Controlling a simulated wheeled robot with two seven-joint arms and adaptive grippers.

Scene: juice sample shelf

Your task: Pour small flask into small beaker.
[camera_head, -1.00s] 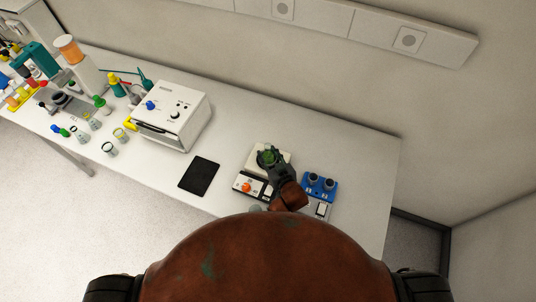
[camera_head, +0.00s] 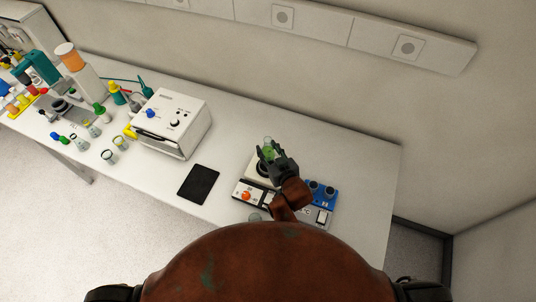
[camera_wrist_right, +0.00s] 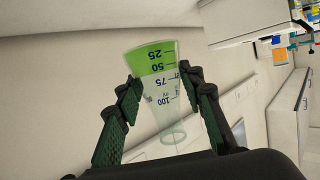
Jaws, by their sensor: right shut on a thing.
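A small flask (camera_head: 268,150) with green liquid is in my right gripper (camera_head: 272,157), above the pale plate of a hotplate device (camera_head: 255,168). In the right wrist view the clear flask (camera_wrist_right: 163,92) stands between the two fingers (camera_wrist_right: 160,103), its scale readable and green liquid at its wide end. The right gripper is shut on it. A small clear glass vessel (camera_head: 255,218), possibly the small beaker, shows at the table's front edge, partly hidden by my body. My left gripper is not in view.
A blue device (camera_head: 322,192) stands right of the hotplate. A black tablet (camera_head: 199,184) lies left of it, with a white box instrument (camera_head: 172,123) behind. Several glass vessels and bottles crowd the far left. The table (camera_head: 350,160) is clear at the right.

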